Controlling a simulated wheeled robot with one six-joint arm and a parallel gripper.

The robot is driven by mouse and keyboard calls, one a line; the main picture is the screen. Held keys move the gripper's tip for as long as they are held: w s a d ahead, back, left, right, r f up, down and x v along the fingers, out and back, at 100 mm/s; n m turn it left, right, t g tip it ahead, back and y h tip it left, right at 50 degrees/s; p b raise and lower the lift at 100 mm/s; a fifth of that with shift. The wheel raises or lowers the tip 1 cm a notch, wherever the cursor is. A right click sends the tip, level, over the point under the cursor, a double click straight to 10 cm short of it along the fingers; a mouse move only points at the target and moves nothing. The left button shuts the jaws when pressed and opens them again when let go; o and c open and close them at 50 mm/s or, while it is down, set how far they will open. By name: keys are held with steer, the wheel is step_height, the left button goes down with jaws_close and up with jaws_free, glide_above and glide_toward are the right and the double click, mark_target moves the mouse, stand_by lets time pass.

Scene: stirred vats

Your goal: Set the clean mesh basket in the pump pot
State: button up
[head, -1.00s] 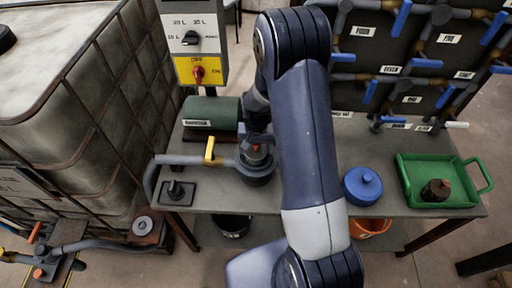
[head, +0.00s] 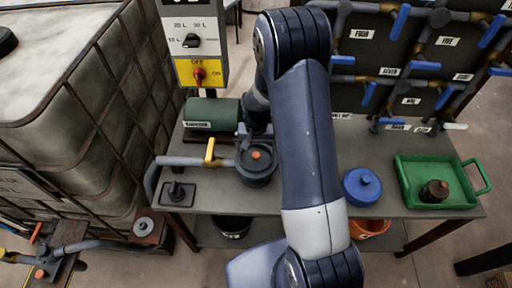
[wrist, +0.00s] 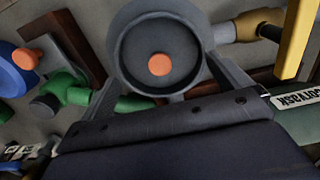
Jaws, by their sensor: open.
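The pump pot (head: 257,170) is a dark grey round vessel on the bench, joined to a grey pipe on its left. A dark round piece with an orange centre (head: 256,155) sits within its rim. It also shows in the wrist view (wrist: 159,64) as an orange disc inside the dark ring; I cannot tell mesh there, so whether it is the clean basket is unclear. My gripper (wrist: 167,88) is open, its two grey fingers spread at the pot's near edge in the wrist view. A dark brown basket-like piece (head: 435,191) stands in the green tray (head: 466,202).
A yellow-handled valve (head: 210,152) is on the pipe left of the pump pot. A green cylinder (head: 212,113) lies behind. A pipe rack with blue handles (head: 426,64) stands at the back right.

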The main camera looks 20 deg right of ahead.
step_height(320, 180, up, 12)
steer(key=b, duration=0.1)
steer(key=shift+b, duration=0.3)
step_height(320, 180, down, 14)
steer(key=shift+r, duration=0.25)
stand_by(0.4)
steer(key=shift+r, duration=0.15)
